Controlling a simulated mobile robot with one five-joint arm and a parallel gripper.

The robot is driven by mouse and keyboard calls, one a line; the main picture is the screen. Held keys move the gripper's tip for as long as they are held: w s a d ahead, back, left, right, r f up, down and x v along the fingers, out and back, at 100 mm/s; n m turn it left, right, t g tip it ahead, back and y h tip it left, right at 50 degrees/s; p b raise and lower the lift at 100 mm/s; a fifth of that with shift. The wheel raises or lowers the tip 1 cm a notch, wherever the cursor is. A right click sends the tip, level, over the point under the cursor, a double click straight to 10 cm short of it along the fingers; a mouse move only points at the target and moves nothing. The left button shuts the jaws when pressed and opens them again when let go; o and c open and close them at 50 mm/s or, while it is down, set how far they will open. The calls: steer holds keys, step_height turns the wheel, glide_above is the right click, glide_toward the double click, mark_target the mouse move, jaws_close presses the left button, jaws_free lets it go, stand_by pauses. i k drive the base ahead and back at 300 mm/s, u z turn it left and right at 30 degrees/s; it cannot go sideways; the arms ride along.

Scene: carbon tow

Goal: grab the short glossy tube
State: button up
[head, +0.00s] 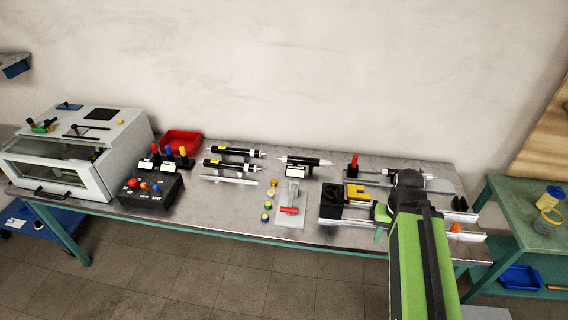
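Several dark tube-like pieces with pale ends lie on the grey metal bench (225,209). Two of them, an upper one (236,152) and a lower one (231,164), carry yellow labels and lie left of the middle. A third dark piece (308,161) lies to their right, near a small stand (298,171). A thin silvery rod (228,180) lies in front of the labelled pair. I cannot tell which piece is the short glossy tube. My green and black arm reaches over the bench's right part. I cannot make out my gripper's fingers.
A white cabinet (125,155), red tray (181,141) and dark control box (151,192) occupy the bench's left. A red-handled clamp (291,210) stands near the middle front. Rails and a black block (334,203) sit by my arm. A green side table (510,215) stands right.

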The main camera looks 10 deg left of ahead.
mark_target(314, 162)
steer(key=u, duration=0.15)
steer(key=i, duration=1.5)
steer(key=u, duration=2.1)
